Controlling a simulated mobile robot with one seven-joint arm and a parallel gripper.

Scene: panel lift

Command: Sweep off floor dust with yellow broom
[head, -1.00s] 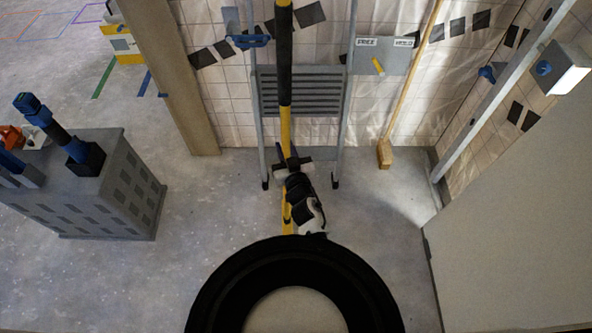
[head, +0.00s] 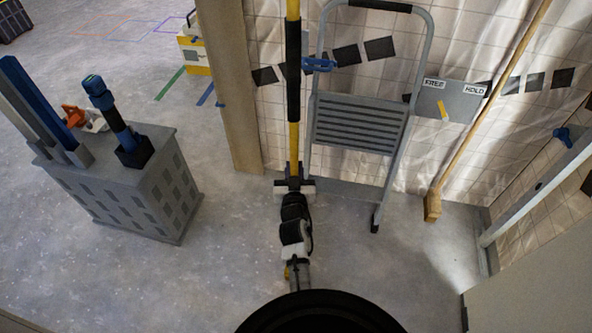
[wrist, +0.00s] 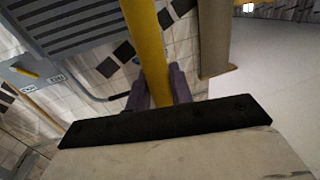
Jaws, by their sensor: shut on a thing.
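The yellow broom's pole (head: 294,140), with black grip sections, stands nearly upright in the head view. My gripper (head: 294,183) is shut on it near the middle of the picture. The pole (wrist: 145,45) also shows in the wrist view, between the two dark fingers of my gripper (wrist: 160,92). A small yellow part shows beside my arm below the gripper. The broom's head and any floor contact are hidden behind my arm. No dust is clearly told apart from the pale specks on the concrete floor (head: 225,265).
A grey step ladder (head: 318,135) stands just right of the pole against the sheeted wall. A wooden pole with a block end (head: 432,206) leans further right. A grey bin (head: 130,190) holding blue tubes stands left. A wooden post (head: 230,100) is behind. Open floor lies far left.

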